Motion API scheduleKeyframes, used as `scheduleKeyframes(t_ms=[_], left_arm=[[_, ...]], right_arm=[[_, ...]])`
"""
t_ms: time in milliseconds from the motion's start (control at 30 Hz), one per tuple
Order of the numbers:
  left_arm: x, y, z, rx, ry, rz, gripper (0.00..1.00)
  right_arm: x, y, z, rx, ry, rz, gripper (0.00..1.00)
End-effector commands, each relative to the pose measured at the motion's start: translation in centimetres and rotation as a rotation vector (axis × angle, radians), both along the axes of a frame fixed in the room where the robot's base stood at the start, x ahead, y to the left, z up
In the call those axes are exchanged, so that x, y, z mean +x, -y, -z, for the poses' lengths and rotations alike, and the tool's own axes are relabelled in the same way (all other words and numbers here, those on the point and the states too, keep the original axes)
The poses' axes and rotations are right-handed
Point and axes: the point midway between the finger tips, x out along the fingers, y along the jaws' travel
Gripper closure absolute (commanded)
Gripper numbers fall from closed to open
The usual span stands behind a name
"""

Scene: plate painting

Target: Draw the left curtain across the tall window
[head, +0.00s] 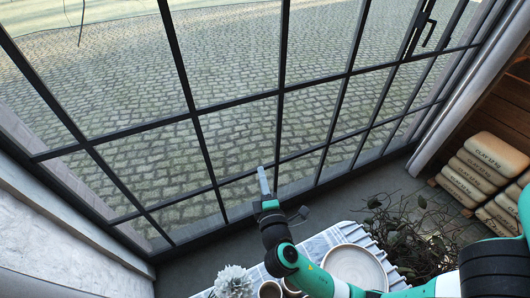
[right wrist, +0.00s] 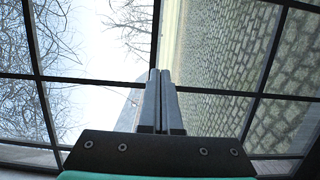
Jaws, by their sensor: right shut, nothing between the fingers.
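The tall window (head: 277,90), with dark metal bars and clear panes, fills most of the head view. It also fills the right wrist view, where a dark bar (right wrist: 219,91) runs behind the fingers. No curtain can be made out in either view. My right gripper (head: 263,172) is shut and empty, pointing toward the lower part of the window. In the right wrist view its two fingers (right wrist: 159,75) lie together against the panes. Whether the fingertips touch the glass cannot be told. My left gripper is not in view.
Below my right arm stands a table (head: 317,245) with a plate (head: 354,265), small cups (head: 270,290) and a white flower (head: 233,281). Bare twigs (head: 410,232) lie right of it. A pale wall (head: 60,235) is at left.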

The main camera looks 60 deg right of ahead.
Motion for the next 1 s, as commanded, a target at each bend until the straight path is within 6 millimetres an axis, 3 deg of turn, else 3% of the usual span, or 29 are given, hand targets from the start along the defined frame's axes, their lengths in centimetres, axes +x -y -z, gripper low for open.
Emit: scheduleKeyframes(t_ms=[233,633,800,1000], left_arm=[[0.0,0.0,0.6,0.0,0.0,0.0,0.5],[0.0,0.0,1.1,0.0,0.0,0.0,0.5],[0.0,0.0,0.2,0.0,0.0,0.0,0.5],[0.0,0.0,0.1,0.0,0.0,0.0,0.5]], right_arm=[[1.2,1.7,0.0,0.0,0.002,0.004,1.0],[6.0,8.6,-0.2,0.0,0.002,0.004,1.0],[4.0,10.5,-0.3,0.001,0.0,0.002,1.0],[3.4,11.1,-0.2,0.001,0.002,-0.001,1.0]])
